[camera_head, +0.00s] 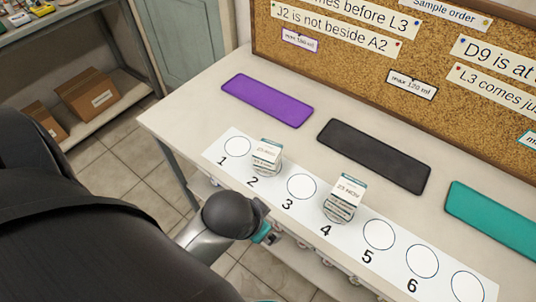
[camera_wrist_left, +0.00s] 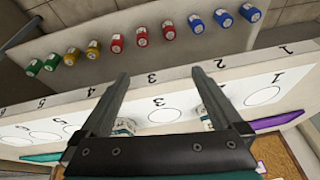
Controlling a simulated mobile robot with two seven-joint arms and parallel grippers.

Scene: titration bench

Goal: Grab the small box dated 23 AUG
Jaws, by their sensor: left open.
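Two small white boxes stand on the numbered strip (camera_head: 270,185). The box at circle 2 (camera_head: 266,155) has a date label that is too blurred to read surely; it may be 23 AUG. The box at circle 4 (camera_head: 344,198) appears to read 23 NOV. My left gripper (camera_head: 268,236) is at the bench's front edge, nearer me than both boxes and touching neither. In the left wrist view its jaws (camera_wrist_left: 160,74) are open and empty. There, the box at 4 (camera_wrist_left: 123,127) and the box at 2 (camera_wrist_left: 208,124) are partly hidden behind the fingers. My right gripper is not in view.
Purple (camera_head: 267,100), black (camera_head: 374,155) and teal (camera_head: 494,218) mats lie behind the strip. A corkboard (camera_head: 350,60) with notes stands at the back. The other visible circles are empty.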

